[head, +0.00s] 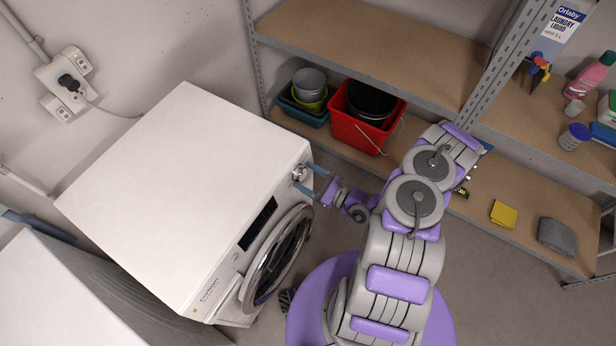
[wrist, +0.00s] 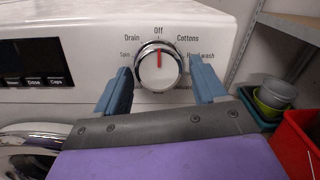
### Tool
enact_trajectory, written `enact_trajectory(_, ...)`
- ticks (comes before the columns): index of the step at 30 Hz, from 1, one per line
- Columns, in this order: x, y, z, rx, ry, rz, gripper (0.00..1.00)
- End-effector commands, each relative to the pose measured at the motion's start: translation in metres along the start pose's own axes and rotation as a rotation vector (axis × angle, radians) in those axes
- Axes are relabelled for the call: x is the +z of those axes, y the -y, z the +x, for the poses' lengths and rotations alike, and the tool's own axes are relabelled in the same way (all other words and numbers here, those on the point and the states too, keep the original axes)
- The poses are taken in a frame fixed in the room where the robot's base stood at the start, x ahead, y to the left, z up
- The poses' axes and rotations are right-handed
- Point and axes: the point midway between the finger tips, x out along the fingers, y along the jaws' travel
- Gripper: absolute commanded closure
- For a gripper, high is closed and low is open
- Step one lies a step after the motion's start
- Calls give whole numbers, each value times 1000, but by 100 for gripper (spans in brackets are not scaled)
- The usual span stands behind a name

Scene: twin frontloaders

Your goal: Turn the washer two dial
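A white front-loading washer (head: 185,190) stands left of my arm in the head view, with its round door (head: 279,254) facing right. Its silver dial (wrist: 158,67) is in the middle of the wrist view, and its red mark points up to "Off". The words Drain, Spin, Cottons and Hand wash are printed around it. The dial also shows at the washer's top front corner in the head view (head: 299,173). My gripper (wrist: 163,82) is open, with one blue finger on each side of the dial. I cannot tell whether the fingers touch it.
A second white machine (head: 50,300) stands at the lower left. Metal shelving (head: 370,45) runs behind, with a red bucket (head: 362,125) and nested bowls (head: 309,85) on its lower board. A dark display (wrist: 40,75) lies left of the dial.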

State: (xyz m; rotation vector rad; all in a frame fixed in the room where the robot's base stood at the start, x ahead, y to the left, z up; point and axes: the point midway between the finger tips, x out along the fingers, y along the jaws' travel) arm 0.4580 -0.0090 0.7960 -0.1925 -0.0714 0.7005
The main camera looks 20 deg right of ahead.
Motion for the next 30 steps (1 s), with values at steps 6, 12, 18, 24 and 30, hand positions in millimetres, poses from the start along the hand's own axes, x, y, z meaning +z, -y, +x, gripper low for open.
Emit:
enact_trajectory(6, 0, 0, 0, 0, 0, 0, 51)
enact_trajectory(12, 0, 0, 0, -1, 0, 0, 70)
enact_trajectory(18, 0, 0, 0, -2, 0, 6, 75)
enact_trajectory(24, 0, 1, 0, -13, -4, 61, 75)
enact_trajectory(30, 0, 0, 0, -35, -14, 187, 75)
